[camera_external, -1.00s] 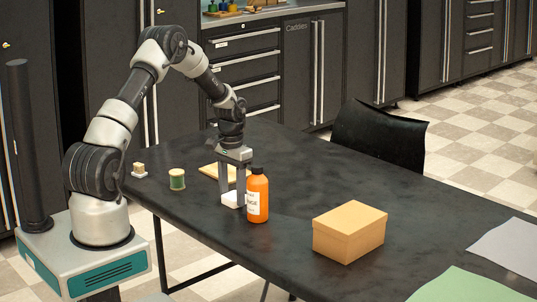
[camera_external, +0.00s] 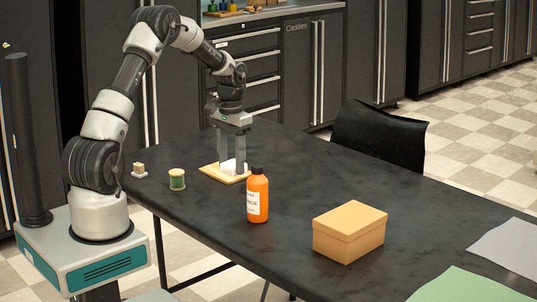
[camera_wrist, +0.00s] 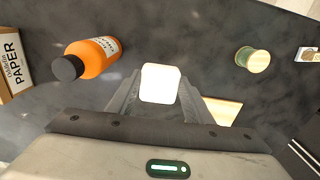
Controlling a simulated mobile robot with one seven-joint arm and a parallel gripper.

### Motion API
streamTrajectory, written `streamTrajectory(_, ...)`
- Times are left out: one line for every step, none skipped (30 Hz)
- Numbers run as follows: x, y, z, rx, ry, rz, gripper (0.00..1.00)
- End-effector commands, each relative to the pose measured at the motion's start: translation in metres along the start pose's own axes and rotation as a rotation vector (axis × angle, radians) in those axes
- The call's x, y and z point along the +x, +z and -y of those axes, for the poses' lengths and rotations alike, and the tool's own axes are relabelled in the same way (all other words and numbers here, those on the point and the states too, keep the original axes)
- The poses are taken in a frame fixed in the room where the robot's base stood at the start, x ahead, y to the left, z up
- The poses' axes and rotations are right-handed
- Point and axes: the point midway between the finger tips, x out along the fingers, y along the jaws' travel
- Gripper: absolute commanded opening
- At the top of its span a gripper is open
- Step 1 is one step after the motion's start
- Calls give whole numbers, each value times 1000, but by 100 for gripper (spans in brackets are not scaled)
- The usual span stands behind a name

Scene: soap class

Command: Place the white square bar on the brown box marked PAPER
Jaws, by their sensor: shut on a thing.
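The white square bar (camera_external: 230,166) is held between the two fingers of my gripper (camera_external: 233,162), which is shut on it. It also shows between the fingertips in the wrist view (camera_wrist: 160,84). The bar appears above the table, overlapping the wooden board in the external view. The brown box (camera_external: 348,232) stands closed on the table at the right, well apart from my gripper. Its face with the word PAPER shows at the left edge of the wrist view (camera_wrist: 14,65); that lettering is not visible in the external view.
An orange bottle (camera_external: 257,196) stands between my gripper and the box. A light wooden board (camera_external: 211,171), a green spool (camera_external: 177,180) and a small block on a white base (camera_external: 139,171) are on the left. Grey (camera_external: 512,246) and green sheets (camera_external: 468,287) lie at the right.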

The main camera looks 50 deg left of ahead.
Motion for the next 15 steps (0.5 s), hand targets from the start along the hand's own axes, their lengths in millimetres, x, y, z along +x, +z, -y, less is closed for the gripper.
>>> streamTrajectory(-2, 0, 0, 0, 0, -1, 23)
streamTrajectory(-4, 0, 0, 0, -1, -2, 23)
streamTrajectory(-9, -1, 0, 0, -1, -2, 23)
streamTrajectory(-13, -1, 0, 0, -1, -3, 23)
streamTrajectory(-19, -1, 0, 0, -1, -4, 23)
streamTrajectory(-30, -2, 0, 0, -2, -6, 23)
streamTrajectory(-39, -2, 0, 0, -2, -8, 23)
streamTrajectory(-46, -2, 0, 0, -2, -6, 23)
streamTrajectory(-59, -2, 0, 0, -2, -8, 23)
streamTrajectory(-68, -2, 0, 1, -2, -7, 23)
streamTrajectory(-76, -2, 0, 1, -2, -7, 23)
streamTrajectory(-88, -1, 0, 1, -2, -7, 23)
streamTrajectory(-96, -1, 0, 1, -2, -6, 23)
streamTrajectory(-103, -1, 0, 0, -2, -5, 23)
streamTrajectory(-112, -1, 0, 0, -1, -5, 23)
